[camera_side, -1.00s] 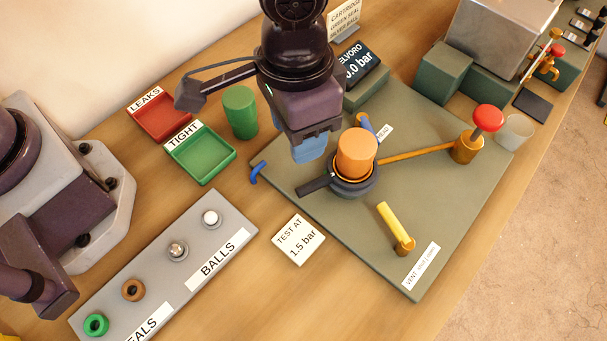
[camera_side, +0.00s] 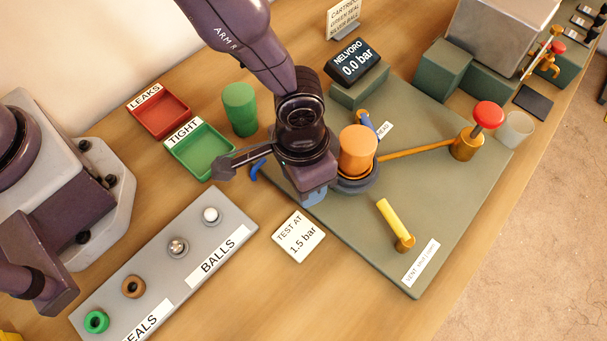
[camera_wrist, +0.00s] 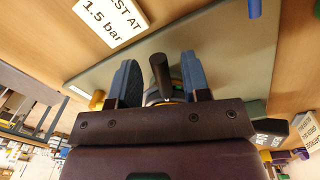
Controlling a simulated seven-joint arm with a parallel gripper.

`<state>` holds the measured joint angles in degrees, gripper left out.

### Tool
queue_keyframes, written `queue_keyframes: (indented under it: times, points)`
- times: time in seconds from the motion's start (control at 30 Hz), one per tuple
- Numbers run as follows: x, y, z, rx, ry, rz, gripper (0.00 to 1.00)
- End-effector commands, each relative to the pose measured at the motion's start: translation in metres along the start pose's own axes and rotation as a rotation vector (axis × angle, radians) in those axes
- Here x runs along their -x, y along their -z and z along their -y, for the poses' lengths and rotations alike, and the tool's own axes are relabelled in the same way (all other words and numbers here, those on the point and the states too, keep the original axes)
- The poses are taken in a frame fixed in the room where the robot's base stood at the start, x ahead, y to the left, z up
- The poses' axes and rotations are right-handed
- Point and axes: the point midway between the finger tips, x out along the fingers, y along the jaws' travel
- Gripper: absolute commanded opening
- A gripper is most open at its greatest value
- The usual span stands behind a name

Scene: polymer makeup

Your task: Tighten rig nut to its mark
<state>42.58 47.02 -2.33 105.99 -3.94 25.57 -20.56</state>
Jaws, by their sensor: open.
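The rig nut (camera_side: 360,186) is a dark blue-grey ring around the base of an orange cylinder (camera_side: 357,150) on the green rig plate. Its dark handle is hidden behind my gripper in the side view. In the wrist view the dark handle (camera_wrist: 160,75) stands between my two blue fingers, with a visible gap on each side. My gripper (camera_side: 315,198) is open at the left of the nut, low over the plate's left edge. It also shows in the wrist view (camera_wrist: 158,62). I cannot make out the mark.
The rig plate (camera_side: 405,270) carries a yellow vent lever (camera_side: 388,214), a red-knobbed valve (camera_side: 488,115) and a display reading 0.0 bar (camera_side: 354,62). A green cylinder (camera_side: 240,110), a green tray (camera_side: 222,172) and a "TEST AT 1.5 bar" card (camera_side: 298,237) lie to the left.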

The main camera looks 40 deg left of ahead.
Motion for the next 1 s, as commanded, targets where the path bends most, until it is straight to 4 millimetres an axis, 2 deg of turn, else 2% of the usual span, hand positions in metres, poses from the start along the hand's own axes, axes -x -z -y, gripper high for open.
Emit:
queue_keyframes:
  times: [0.23,0.4,0.43,0.63,1.0]
  points:
    - [0.000,0.000,0.000,-0.001,-0.001,-0.001,0.41]
    - [0.000,0.000,0.000,-0.001,0.000,-0.001,0.02]
    - [0.000,0.000,0.000,-0.001,0.000,-0.001,0.00]
    - [0.000,0.001,0.002,-0.022,-0.001,0.001,0.00]
    - [0.002,0.006,0.028,-0.339,-0.001,0.020,0.00]
